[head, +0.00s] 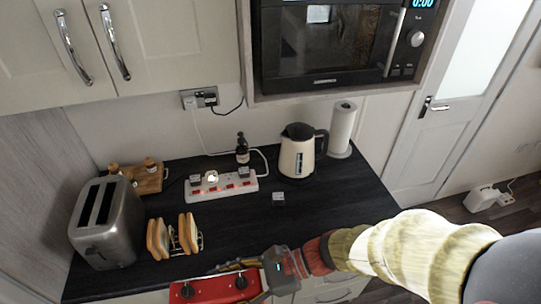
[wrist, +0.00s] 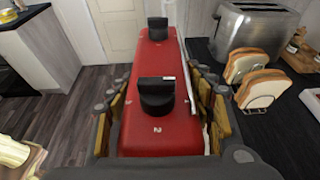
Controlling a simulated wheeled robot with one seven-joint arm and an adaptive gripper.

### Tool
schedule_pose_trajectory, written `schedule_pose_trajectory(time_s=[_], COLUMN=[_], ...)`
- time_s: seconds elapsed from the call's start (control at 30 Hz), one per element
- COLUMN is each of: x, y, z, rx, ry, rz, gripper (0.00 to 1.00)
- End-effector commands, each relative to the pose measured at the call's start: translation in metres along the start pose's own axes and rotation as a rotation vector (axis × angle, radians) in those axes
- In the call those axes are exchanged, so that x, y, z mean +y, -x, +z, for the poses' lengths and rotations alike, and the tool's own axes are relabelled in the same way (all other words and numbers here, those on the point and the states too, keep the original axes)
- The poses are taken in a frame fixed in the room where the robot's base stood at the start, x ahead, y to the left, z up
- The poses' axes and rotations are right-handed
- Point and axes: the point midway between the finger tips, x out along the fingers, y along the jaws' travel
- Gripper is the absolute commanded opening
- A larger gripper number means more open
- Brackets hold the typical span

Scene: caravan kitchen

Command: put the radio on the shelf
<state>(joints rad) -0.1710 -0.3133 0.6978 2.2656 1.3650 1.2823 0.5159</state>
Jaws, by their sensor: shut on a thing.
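The radio (head: 213,290) is a red box with two black knobs at the front edge of the worktop, cut off by the bottom of the head view. In the wrist view the radio (wrist: 160,132) fills the middle, its knobs facing the camera, with floor on its left and worktop on its right. My gripper (head: 240,266) is shut on it, with fingers on both sides in the wrist view (wrist: 163,95). I cannot tell whether the radio touches the worktop. No open shelf can be made out with certainty.
Toast in a rack (head: 173,236) and a steel toaster (head: 103,222) stand close by on the left. A socket strip (head: 222,187), kettle (head: 297,152) and paper roll (head: 341,130) are at the back. The microwave (head: 330,45) and wall cupboards (head: 150,40) hang above.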

Motion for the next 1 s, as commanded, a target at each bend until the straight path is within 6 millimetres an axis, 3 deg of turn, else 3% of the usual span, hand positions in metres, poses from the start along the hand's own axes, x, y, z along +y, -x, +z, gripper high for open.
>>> schedule_pose_trajectory(time_s=[0.27,0.57,0.77,1.0], x=[-0.041,-0.113,-0.189,-0.261], y=[0.004,0.025,0.073,0.16], z=[0.004,0.003,-0.014,-0.058], rx=[-0.003,-0.003,-0.003,-0.004], ry=[-0.039,-0.118,-0.215,-0.339], rz=[-0.115,-0.334,-0.598,-0.933], gripper=[0.03,0.03,0.03,0.03])
